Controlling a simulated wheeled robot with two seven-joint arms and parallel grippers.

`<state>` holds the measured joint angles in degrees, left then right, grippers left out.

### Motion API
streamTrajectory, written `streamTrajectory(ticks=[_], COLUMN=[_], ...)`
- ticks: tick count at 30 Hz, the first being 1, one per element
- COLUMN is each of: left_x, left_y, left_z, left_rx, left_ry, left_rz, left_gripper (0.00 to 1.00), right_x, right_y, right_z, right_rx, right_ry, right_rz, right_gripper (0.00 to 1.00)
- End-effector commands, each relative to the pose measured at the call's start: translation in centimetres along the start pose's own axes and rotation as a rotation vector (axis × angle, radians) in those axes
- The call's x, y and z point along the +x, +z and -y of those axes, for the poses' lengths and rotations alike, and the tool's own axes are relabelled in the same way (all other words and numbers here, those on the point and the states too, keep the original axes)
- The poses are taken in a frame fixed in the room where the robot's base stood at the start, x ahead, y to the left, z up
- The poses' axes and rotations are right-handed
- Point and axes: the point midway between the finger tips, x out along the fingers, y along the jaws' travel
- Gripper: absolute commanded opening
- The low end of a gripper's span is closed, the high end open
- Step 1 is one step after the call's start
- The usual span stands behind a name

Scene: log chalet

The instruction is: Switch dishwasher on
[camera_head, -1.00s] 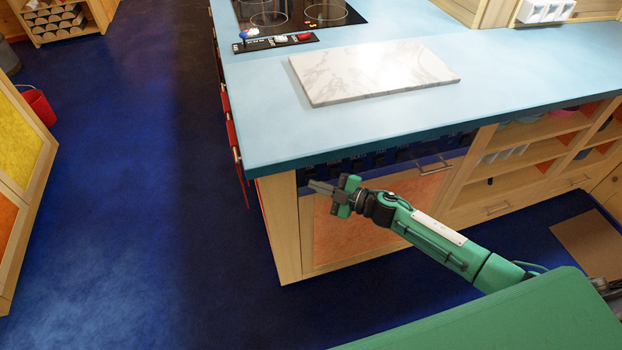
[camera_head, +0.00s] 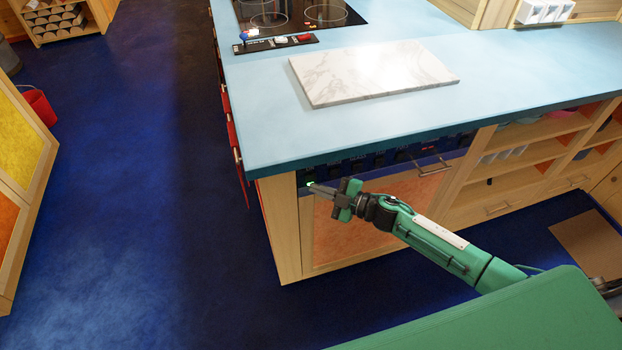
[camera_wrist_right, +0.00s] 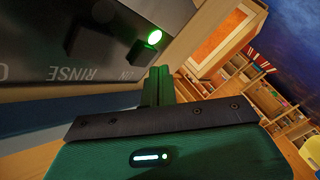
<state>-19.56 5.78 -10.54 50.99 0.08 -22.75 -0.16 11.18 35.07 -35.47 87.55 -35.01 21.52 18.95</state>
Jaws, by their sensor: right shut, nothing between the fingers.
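The dishwasher (camera_head: 355,225) is built in under the blue counter, with an orange front panel and a dark control strip (camera_head: 375,162) along its top. A small green light (camera_head: 310,184) glows at the strip's left end. In the wrist view the dark control panel (camera_wrist_right: 40,40) shows upside-down lettering, including "RINSE", and the round lit green light (camera_wrist_right: 155,37). My right gripper (camera_head: 318,188) is shut and empty, its tips right at the strip's left end beside the green light; contact cannot be told. The gripper fingers (camera_wrist_right: 157,85) also show in the wrist view. My left gripper is not in view.
A marble board (camera_head: 372,72) and a hob (camera_head: 300,15) lie on the blue counter (camera_head: 500,70) above. Open shelves (camera_head: 520,165) stand to the right of the dishwasher. The blue floor (camera_head: 130,200) to the left is clear.

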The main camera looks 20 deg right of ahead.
Motion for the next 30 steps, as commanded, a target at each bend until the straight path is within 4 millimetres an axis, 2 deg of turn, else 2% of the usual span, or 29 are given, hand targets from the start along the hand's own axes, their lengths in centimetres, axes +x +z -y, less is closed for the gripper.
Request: streamTrajectory(ticks=[6,21,30], left_x=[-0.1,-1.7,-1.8], left_y=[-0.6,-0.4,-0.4], left_z=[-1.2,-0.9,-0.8], left_rx=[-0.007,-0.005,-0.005], left_ry=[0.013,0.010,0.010], left_rz=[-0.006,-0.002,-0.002], left_gripper=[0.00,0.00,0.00], right_x=[-0.2,-3.6,-4.2], right_y=[-0.1,-2.6,-3.0], right_z=[0.2,2.6,3.1], right_rx=[0.001,0.002,0.000], right_ry=[-0.001,-0.001,0.000], right_rz=[0.001,0.001,0.000], right_gripper=[0.00,0.00,0.00])
